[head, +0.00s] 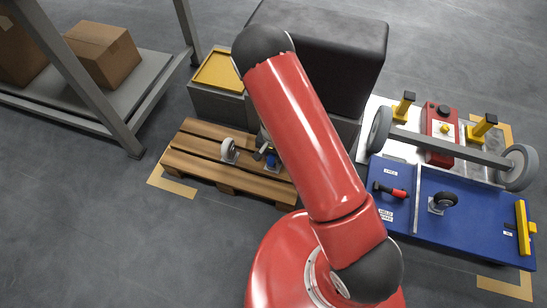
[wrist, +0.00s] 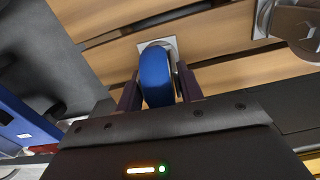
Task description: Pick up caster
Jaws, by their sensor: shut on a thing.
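A caster with a blue wheel and a light metal plate (wrist: 157,75) is between my gripper's dark fingers (wrist: 158,90) in the wrist view. The fingers are shut on it, one on each side of the wheel. Its plate is at or close to the boards of the wooden pallet (wrist: 215,35); I cannot tell if they touch. In the head view the blue caster (head: 271,160) shows at the pallet's right part, beside my arm, which hides much of my gripper. A grey-wheeled caster (head: 229,150) stands left of it on the pallet (head: 190,160).
A blue board (head: 480,222) at right bears a black-wheeled caster (head: 445,201) and a red-handled tool (head: 390,190). Behind it lies a chassis with axle and wheels (head: 450,148). A grey shelf with boxes (head: 103,53) stands at left. Floor in front of the pallet is clear.

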